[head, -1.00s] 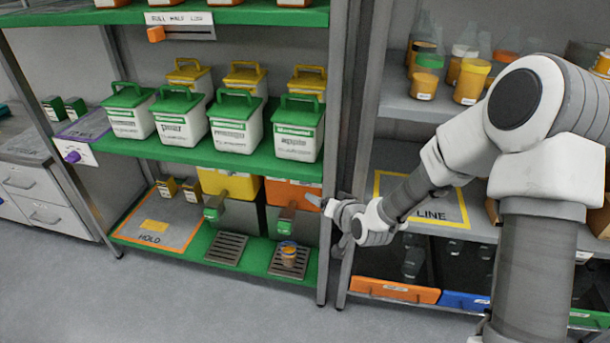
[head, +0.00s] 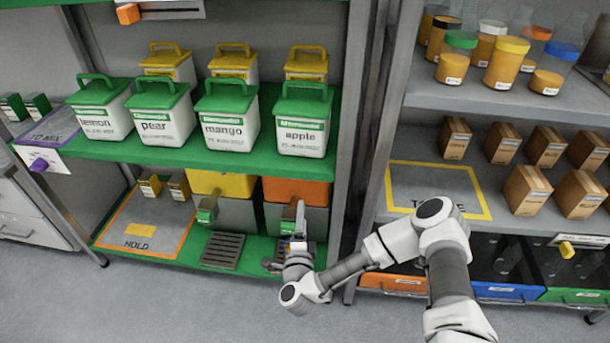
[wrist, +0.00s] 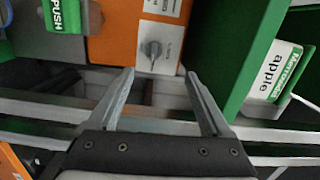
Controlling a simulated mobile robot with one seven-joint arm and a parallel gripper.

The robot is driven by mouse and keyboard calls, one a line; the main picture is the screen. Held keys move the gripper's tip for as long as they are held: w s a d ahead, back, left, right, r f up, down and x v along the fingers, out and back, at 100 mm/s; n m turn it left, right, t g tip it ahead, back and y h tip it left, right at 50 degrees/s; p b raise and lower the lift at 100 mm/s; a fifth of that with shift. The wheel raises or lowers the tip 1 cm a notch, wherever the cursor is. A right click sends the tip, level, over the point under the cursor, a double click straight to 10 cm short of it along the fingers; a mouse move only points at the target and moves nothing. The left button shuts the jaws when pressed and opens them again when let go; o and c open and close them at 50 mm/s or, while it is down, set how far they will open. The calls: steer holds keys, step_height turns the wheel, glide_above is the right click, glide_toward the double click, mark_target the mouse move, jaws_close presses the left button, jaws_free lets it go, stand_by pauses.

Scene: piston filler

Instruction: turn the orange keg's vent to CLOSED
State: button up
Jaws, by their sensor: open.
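The orange keg (head: 312,192) stands on the lower green shelf, below the apple bin. In the wrist view the orange keg's front (wrist: 122,22) carries a light plate with a small grey vent knob (wrist: 152,48); its lettering is too small to read. My gripper (wrist: 160,74) is open and empty, its two fingers pointing at the keg face, with the knob just beyond and between the tips, apparently untouched. In the head view my gripper (head: 298,243) is in front of the orange keg and hides part of its lower front. The vent is not discernible there.
A green PUSH tap lever (wrist: 65,14) is left of the knob in the wrist view. The apple bin (wrist: 272,72) and green shelf edge (wrist: 240,50) are close on the right. A yellow keg (head: 222,184) stands left, above a drip grate (head: 223,250).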

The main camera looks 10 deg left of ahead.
steer(key=w+d+f+m+h+b, duration=0.1)
steer(key=w+b, duration=0.4)
steer(key=w, duration=1.2)
steer(key=shift+m+h, duration=0.3)
steer(key=shift+m, duration=0.1)
steer(key=shift+d+f, duration=0.1)
jaws_close()
